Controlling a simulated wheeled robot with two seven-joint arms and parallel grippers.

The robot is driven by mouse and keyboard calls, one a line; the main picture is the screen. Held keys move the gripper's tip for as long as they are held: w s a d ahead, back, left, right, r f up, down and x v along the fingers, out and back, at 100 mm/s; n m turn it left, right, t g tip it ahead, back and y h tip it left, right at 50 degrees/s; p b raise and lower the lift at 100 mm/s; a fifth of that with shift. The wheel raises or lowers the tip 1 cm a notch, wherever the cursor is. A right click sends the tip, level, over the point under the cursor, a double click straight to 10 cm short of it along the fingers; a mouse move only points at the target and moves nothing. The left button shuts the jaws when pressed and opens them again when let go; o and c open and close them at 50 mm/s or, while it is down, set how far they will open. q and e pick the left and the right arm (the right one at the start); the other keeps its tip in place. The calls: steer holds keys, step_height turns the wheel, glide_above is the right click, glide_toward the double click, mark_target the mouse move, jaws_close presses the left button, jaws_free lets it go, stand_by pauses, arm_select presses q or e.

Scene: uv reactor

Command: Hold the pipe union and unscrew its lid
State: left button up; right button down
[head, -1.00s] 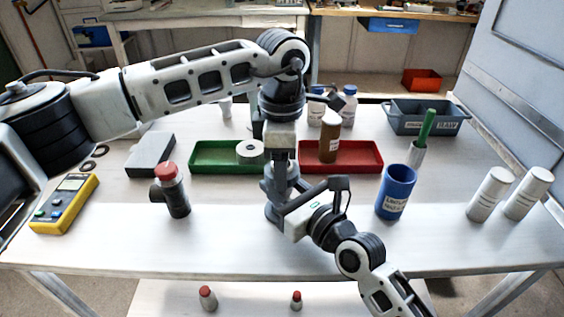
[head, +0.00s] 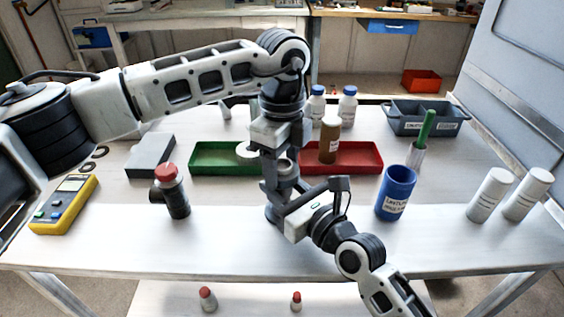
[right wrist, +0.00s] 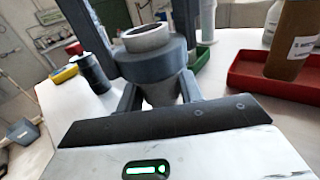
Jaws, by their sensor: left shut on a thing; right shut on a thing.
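The pipe union (right wrist: 160,92) is a grey upright fitting with a wide dark collar, its lid (right wrist: 150,56), and a paler ring on top. It stands at the middle of the table, and in the head view the arms hide much of it (head: 287,177). My right gripper (right wrist: 160,95) is shut on its lower body, one finger on each side. My left gripper (head: 284,163) points straight down from above and is shut on the lid; its dark fingers flank the collar in the right wrist view. I cannot tell how far the lid has turned.
A green tray (head: 205,172) with a white ring (head: 247,151) and a red tray (head: 365,172) with a brown bottle (head: 329,140) lie behind. A dark red-capped fitting (head: 175,199) stands left, a blue cup (head: 396,192) right. The front table strip is mostly clear.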

arm_select(q)
steer(key=n, duration=0.4)
steer(key=shift+n, duration=0.4)
steer(key=n, duration=0.3)
steer(key=o, duration=1.1)
steer(key=shift+r, duration=0.1)
